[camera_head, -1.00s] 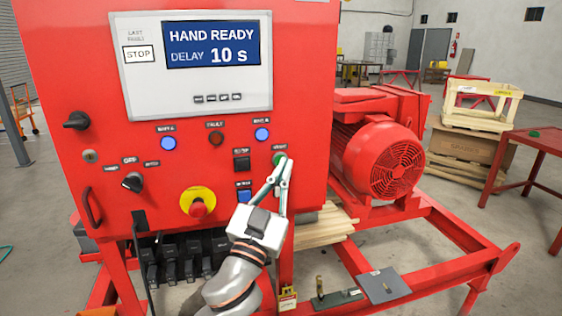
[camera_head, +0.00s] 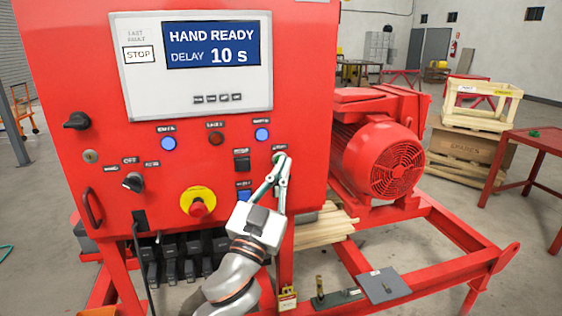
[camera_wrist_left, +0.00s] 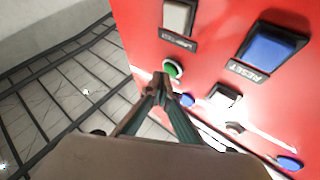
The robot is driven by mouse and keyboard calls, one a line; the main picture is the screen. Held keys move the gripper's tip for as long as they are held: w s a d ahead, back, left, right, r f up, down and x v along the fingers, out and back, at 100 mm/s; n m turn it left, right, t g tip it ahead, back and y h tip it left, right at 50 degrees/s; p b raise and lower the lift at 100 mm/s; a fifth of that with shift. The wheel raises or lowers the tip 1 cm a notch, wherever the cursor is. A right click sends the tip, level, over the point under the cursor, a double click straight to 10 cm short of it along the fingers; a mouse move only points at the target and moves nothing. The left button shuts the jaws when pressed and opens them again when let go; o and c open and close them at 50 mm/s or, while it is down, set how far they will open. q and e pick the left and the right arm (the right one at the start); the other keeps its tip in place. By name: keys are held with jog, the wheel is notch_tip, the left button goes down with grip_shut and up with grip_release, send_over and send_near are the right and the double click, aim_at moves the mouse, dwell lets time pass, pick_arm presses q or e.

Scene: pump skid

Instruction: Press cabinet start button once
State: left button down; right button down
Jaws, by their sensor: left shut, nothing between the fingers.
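The red cabinet (camera_head: 110,180) fills the left and middle of the head view. Its screen (camera_head: 211,45) reads HAND READY, DELAY 10 s. My left gripper (camera_head: 282,158) is shut and empty, with its fingertips at the round green button at the panel's right edge. In the head view the fingertips hide nearly all of that button. The left wrist view shows the green button (camera_wrist_left: 173,69) just beyond the closed fingertips (camera_wrist_left: 160,82). Whether they touch it I cannot tell. My right gripper is not in view.
A blue RESET button (camera_wrist_left: 268,46) and a black rocker (camera_head: 242,163) are near the fingers. The red emergency stop (camera_head: 197,207) with yellow collar is lower left. A red motor (camera_head: 385,160) stands right of the cabinet.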

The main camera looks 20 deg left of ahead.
pick_arm(q)
jog(key=shift+w+a, duration=0.25)
jog(key=shift+w, duration=0.1)
dwell(0.6)
dwell(0.3)
jog(key=shift+s+d, duration=0.5)
jog(key=shift+s, duration=0.2)
jog(key=s+d, duration=0.1)
jog(key=s, duration=0.1)
jog(key=s+d, duration=0.1)
jog(key=s, duration=0.1)
jog(key=shift+d, duration=0.4)
dwell(0.6)
